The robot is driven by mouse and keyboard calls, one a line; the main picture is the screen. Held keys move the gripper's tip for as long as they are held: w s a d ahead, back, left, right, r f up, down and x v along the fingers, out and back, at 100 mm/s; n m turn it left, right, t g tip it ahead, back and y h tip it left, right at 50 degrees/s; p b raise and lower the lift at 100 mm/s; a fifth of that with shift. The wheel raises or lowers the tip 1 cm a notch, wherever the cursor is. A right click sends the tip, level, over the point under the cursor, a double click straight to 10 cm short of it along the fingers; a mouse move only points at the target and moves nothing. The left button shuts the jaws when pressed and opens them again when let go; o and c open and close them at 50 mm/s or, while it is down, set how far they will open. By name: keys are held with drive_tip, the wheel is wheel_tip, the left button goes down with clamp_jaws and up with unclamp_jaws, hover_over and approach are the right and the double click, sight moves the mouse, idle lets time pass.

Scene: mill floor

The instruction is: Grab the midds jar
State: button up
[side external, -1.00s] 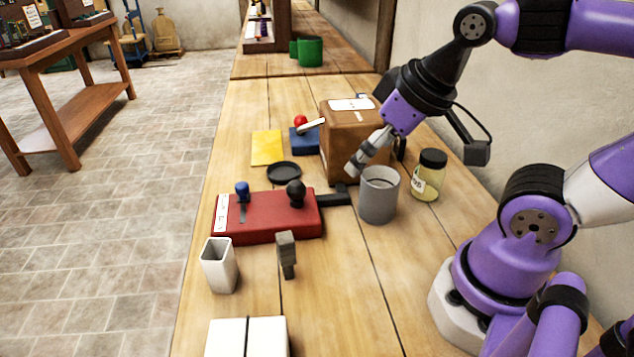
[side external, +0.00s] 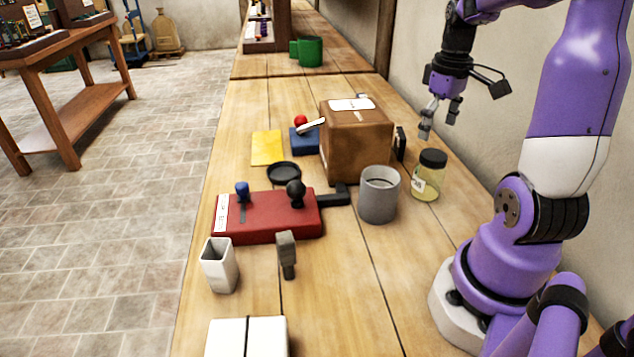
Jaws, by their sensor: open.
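A glass jar (side external: 428,178) with a black lid and yellowish contents stands upright on the wooden bench, near the wall side. It has a white label on its left face, too small to read surely. My gripper (side external: 437,128) hangs above the bench with its fingers pointing down, open and empty. In the picture it is just above the jar's lid, apparently apart from it and a little farther back.
A grey cylinder (side external: 378,197) stands close left of the jar. A brown box (side external: 352,150) is behind it. A red block with knobs (side external: 262,222), a dark round dish (side external: 284,173) and a white square cup (side external: 219,268) lie further left. The bench front right is clear.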

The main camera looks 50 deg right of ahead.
sight(430, 171)
wheel_tip(430, 171, down, 5)
drive_tip(key=shift+s+r, duration=0.1)
drive_tip(key=shift+r, duration=0.05)
drive_tip(key=f, duration=0.5)
drive_tip(key=shift+s+a+f, duration=0.15)
drive_tip(key=shift+s+a, duration=0.1)
drive_tip(key=shift+a, duration=0.05)
drive_tip(key=c, duration=1.4)
